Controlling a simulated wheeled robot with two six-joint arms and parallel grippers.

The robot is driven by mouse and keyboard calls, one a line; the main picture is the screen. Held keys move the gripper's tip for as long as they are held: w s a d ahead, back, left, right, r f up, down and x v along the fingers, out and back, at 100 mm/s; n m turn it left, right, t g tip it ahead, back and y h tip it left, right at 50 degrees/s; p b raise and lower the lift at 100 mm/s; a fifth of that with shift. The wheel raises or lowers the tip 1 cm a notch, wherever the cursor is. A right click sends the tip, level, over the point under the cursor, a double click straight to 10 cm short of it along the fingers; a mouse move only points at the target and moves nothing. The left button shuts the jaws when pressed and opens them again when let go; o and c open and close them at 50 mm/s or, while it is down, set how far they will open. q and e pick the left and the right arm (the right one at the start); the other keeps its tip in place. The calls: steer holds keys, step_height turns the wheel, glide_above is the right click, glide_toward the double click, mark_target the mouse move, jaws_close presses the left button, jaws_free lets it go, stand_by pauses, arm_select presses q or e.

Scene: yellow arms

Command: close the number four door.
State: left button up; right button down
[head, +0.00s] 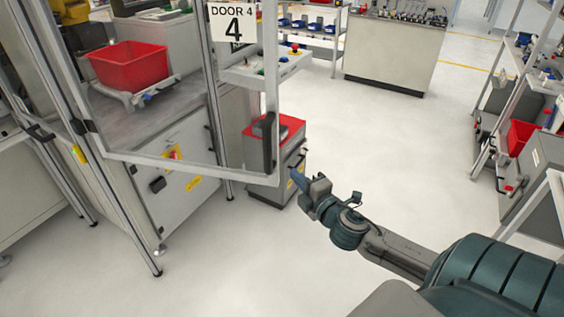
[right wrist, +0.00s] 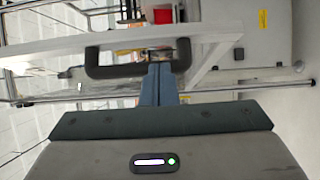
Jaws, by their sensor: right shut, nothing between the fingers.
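The number four door (head: 190,168) is a transparent panel in a grey metal frame with a "DOOR 4" sign (head: 233,24). It stands open, swung out from the machine cell. Its dark handle (head: 268,140) is near the free edge at the lower right. The handle also shows in the right wrist view (right wrist: 103,62), lying across the picture. My right gripper (head: 294,172) is shut and empty, just right of and below the handle in the head view. In the right wrist view its blue fingers (right wrist: 158,84) point at the handle's bar; I cannot tell if they touch. My left gripper is not in view.
A red bin (head: 128,64) sits inside the cell. A grey cabinet with a red top (head: 292,130) stands behind the door's free edge. A shelf rack (head: 505,110) is on the right. The floor (head: 400,150) between is clear.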

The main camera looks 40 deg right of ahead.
steer(key=w+p, duration=0.4)
steer(key=w, duration=0.4)
steer(key=shift+w+d, duration=0.25)
steer(key=shift+d, duration=0.1)
